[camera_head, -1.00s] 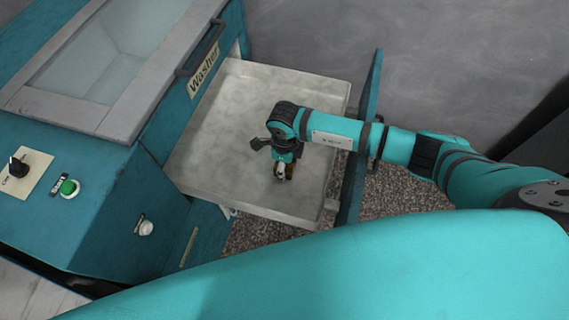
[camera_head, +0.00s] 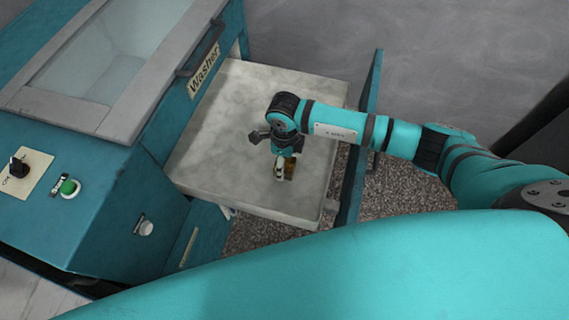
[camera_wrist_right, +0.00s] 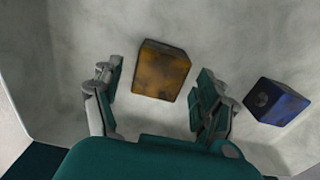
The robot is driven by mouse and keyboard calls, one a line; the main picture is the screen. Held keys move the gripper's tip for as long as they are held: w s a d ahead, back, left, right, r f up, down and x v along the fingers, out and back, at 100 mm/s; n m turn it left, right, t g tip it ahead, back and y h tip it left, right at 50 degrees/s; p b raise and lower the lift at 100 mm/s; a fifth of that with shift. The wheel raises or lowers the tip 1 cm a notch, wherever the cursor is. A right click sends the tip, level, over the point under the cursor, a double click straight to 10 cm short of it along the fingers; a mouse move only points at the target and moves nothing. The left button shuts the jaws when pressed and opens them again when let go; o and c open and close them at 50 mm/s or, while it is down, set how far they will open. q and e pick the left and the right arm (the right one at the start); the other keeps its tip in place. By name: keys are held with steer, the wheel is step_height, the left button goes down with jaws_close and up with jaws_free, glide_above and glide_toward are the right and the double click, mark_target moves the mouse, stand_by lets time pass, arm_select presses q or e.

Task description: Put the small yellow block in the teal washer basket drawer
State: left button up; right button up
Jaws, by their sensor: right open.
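The small yellow block (camera_wrist_right: 160,71) lies on the drawer floor in the right wrist view, just ahead of and between my right gripper's fingers. In the head view a bit of the yellow block (camera_head: 289,170) shows beside the gripper. My right gripper (camera_wrist_right: 155,92) is open, with a finger on each side and a gap to the block. In the head view my right gripper (camera_head: 283,176) is low inside the pulled-out washer basket drawer (camera_head: 235,100). The teal drawer front (camera_head: 352,185) is at the right. My left gripper is not in view.
A blue block (camera_wrist_right: 277,101) lies on the drawer floor right of the gripper in the wrist view. The teal washer (camera_head: 120,195) with its knob and buttons stands at the left. The drawer's far part is clear.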

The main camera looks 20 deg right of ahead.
step_height(320, 180, up, 9)
stand_by(0.3)
stand_by(0.4)
